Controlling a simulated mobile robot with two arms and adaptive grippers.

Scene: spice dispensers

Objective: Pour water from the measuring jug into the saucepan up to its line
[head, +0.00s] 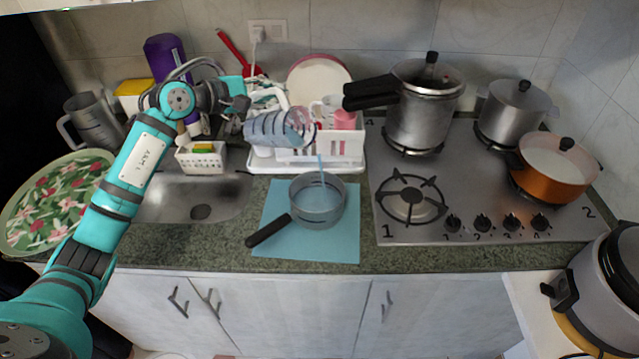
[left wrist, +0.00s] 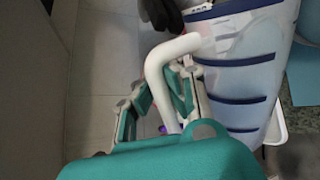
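The measuring jug (head: 272,129), clear with blue bands, is tipped well over to the right above the saucepan's back left. Its white handle (left wrist: 158,72) shows in the left wrist view beside the banded jug body (left wrist: 238,82). My left gripper (head: 240,104) is shut on the jug at its handle; the fingers are partly hidden. A thin blue stream of water (head: 321,166) falls from the jug into the grey saucepan (head: 318,218). Bluish water shows inside the pan; I cannot make out its line. My right gripper is not in view.
The saucepan stands on a blue mat (head: 275,240), its black handle to the front left. A white dish rack (head: 340,158) is close behind. The sink (head: 165,208) is left, the stove (head: 450,205) with several pots right.

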